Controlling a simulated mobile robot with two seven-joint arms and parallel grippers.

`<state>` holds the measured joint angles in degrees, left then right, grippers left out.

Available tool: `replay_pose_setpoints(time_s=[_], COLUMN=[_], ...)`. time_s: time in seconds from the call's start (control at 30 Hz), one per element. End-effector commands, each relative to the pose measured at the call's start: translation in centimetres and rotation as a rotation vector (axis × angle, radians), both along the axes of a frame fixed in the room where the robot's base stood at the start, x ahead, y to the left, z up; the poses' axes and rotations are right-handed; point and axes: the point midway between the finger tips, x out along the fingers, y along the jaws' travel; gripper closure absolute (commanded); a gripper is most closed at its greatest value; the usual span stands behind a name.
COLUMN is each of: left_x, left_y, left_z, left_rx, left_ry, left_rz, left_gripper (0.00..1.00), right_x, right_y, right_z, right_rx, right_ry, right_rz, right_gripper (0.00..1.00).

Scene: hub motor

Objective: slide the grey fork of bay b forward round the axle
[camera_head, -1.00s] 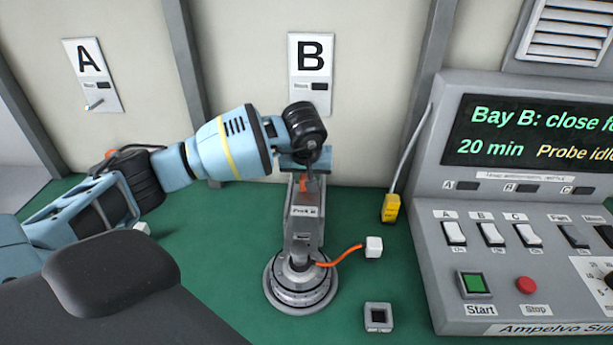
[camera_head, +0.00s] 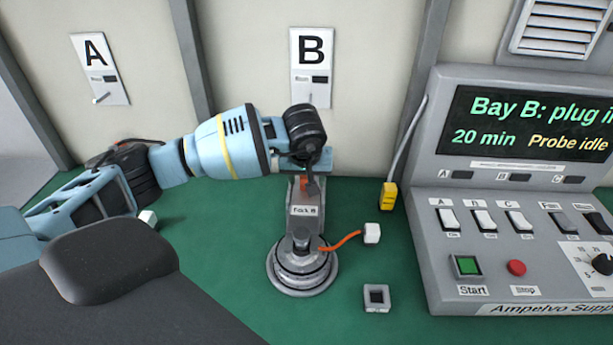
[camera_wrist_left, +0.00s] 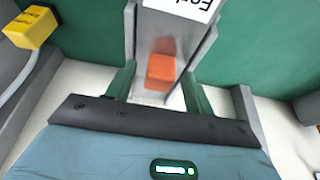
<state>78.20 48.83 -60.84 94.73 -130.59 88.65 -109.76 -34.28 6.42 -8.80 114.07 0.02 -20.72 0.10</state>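The grey fork of bay b (camera_head: 306,194), labelled Fork B, stands below the B plate with its front end at the axle (camera_head: 302,238) of the round grey hub motor (camera_head: 303,272). An orange tab (camera_wrist_left: 161,71) shows in the fork's channel. My left gripper (camera_head: 304,180) reaches over the back of the fork. In the left wrist view its dark green fingers (camera_wrist_left: 160,82) stand on either side of the tab, with gaps between, so it looks open. The gripper's body partly hides the fork's rear. My right gripper is out of view.
An orange cable with a white plug (camera_head: 372,233) leaves the hub to the right. A small grey socket block (camera_head: 376,298) and a yellow connector (camera_head: 389,196) are nearby. The control console (camera_head: 520,230) bounds the right. Green bench is clear between them.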

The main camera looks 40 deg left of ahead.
Motion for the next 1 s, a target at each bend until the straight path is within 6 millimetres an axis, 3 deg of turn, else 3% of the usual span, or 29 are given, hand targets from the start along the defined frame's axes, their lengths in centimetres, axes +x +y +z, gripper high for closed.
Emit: replay_pose_setpoints(time_s=[0.23, 0.7, 1.0], left_x=[-0.2, -2.3, -2.6], left_y=[-0.1, -1.4, -1.5], left_z=[0.9, 6.8, 7.2], left_rx=[0.000, 0.000, 0.000], left_ry=[-0.005, -0.004, 0.000], left_rz=[0.000, 0.000, 0.001], left_gripper=[0.47, 0.47, 0.47], right_x=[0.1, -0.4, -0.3], right_y=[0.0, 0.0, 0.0], right_z=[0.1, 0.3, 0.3], right_rx=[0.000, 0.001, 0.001], right_ry=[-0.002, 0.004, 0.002], right_rz=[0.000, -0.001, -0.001], right_gripper=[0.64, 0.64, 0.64])
